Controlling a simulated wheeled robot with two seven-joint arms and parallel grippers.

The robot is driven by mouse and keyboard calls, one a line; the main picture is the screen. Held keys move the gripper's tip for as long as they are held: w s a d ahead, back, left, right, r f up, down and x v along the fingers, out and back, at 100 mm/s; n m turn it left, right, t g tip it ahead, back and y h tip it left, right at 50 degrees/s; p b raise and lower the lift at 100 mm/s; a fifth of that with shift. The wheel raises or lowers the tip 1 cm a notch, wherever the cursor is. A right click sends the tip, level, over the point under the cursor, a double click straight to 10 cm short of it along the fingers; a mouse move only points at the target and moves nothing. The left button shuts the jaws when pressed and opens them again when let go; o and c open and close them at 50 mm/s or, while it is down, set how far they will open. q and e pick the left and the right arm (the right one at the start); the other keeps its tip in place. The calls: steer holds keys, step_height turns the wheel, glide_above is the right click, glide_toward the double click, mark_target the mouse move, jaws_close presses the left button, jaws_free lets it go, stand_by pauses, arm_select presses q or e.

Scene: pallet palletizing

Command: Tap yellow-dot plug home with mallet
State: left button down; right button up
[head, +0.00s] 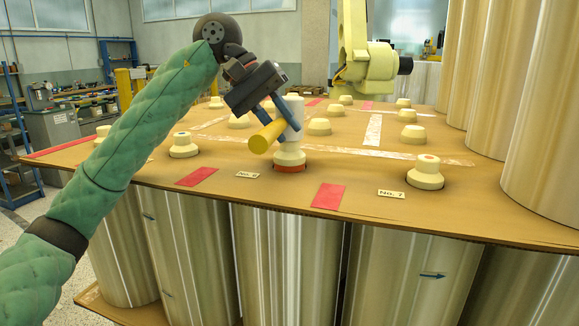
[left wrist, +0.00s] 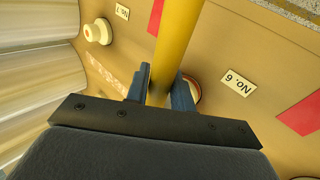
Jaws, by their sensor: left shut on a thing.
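My left gripper (head: 280,120) is shut on the yellow handle of a mallet (head: 266,136); its near end points toward me. The handle also runs up between the blue fingers in the left wrist view (left wrist: 175,45). A pale upright cylinder (head: 295,142) shows behind the fingers, possibly the mallet head; I cannot tell whether it touches the plug. Below it a cream plug (head: 289,158) stands at the No. 6 label, with an orange-red band at its base. Its top is hidden, so no yellow dot shows. My right gripper is not in view.
Red patches (head: 328,196) lie near the front edge. Tall metallic rolls (head: 548,120) stand at right.

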arm_select(q)
steer(key=shift+f, duration=0.3)
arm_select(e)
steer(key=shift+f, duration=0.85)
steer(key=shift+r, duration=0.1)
